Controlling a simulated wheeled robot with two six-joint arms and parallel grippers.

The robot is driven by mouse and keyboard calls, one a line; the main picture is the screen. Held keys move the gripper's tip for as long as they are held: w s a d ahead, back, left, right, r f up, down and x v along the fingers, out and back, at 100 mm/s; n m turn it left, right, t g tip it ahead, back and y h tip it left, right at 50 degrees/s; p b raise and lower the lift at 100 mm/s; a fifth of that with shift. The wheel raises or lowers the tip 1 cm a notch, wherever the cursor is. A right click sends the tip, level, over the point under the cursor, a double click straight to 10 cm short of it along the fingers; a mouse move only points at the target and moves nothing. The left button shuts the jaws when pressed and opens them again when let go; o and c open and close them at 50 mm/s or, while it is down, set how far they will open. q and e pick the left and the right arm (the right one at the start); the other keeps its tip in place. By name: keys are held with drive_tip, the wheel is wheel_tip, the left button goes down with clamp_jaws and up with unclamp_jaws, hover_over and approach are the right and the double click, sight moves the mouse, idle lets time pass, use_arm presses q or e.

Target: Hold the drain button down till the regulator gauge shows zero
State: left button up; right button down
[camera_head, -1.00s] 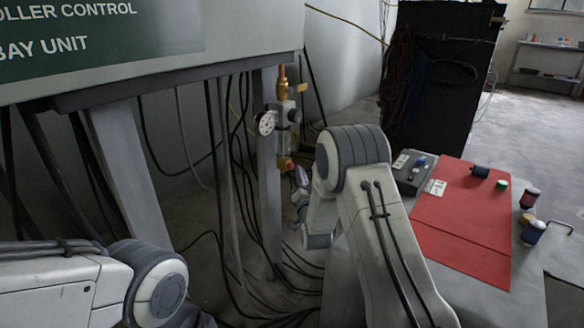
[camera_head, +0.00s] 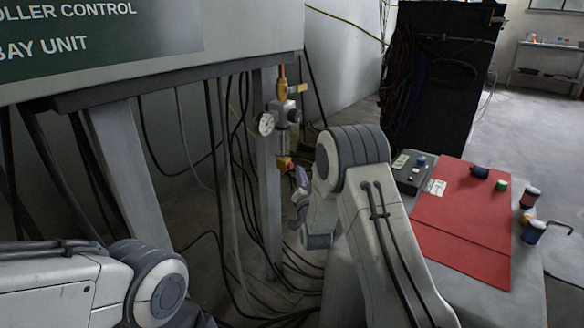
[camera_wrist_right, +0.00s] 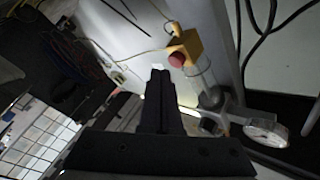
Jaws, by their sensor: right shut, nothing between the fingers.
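The regulator (camera_head: 284,108) is mounted on a grey post, with a brass fitting on top. Its round white gauge (camera_head: 266,123) faces left; the needle is too small to read. The gauge also shows in the right wrist view (camera_wrist_right: 266,132), seen at a slant. The red drain button (camera_wrist_right: 176,59) sits on a yellow block below the clear bowl (camera_wrist_right: 200,82). It shows small in the head view (camera_head: 284,163). My right gripper (camera_wrist_right: 159,72) is shut and empty, its tips beside the button with a small apparent gap. My left gripper is out of view.
A grey table with a red mat (camera_head: 462,222) and several small canisters stands at the right. A small grey box (camera_head: 410,172) lies by the mat. Black cables (camera_head: 225,200) hang behind the post. A large control cabinet (camera_head: 150,45) overhangs the left.

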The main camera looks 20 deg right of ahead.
drive_tip(key=shift+w+a, duration=0.25)
drive_tip(key=shift+w, duration=0.05)
drive_tip(key=shift+w+a, duration=0.3)
drive_tip(key=shift+w, duration=0.05)
idle(3.3)
drive_tip(key=shift+b, duration=0.3)
drive_tip(key=shift+s+d, duration=0.55)
drive_tip(key=shift+s, duration=0.15)
drive_tip(key=s+d, duration=0.1)
drive_tip(key=s, duration=0.1)
drive_tip(key=s+d, duration=0.2)
idle(0.3)
